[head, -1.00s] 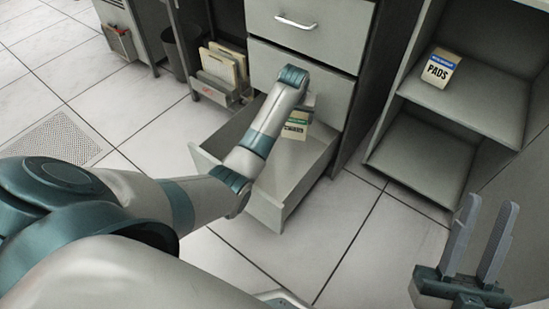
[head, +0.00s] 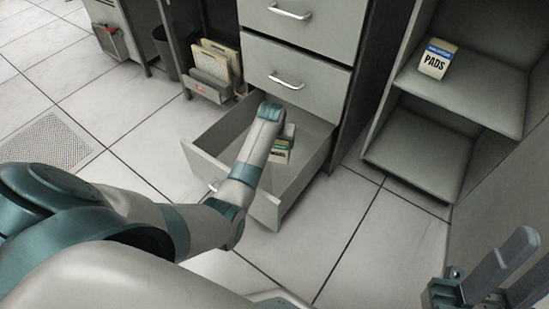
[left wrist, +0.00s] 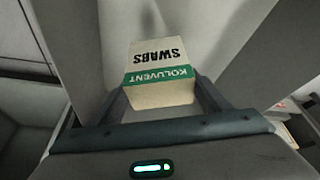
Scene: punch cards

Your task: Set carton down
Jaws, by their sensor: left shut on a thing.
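The carton (head: 281,154) is a cream box with a green band; in the left wrist view the carton (left wrist: 160,62) reads SWABS and KOLUVENT, upside down. My left gripper (left wrist: 162,92) is shut on it, one finger on each side. In the head view my left forearm partly hides the carton and gripper. The carton is inside the open bottom drawer (head: 267,212), near its back right. I cannot tell whether its base touches the drawer floor. My right gripper (head: 508,272) is at the lower right, empty, its fingers apart.
Closed drawers (head: 295,75) rise above the open one. A shelf unit (head: 415,150) at the right holds a PADS box (head: 437,59). A file holder (head: 212,75) and a dark bin (head: 180,50) stand to the left. Tiled floor is clear in front.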

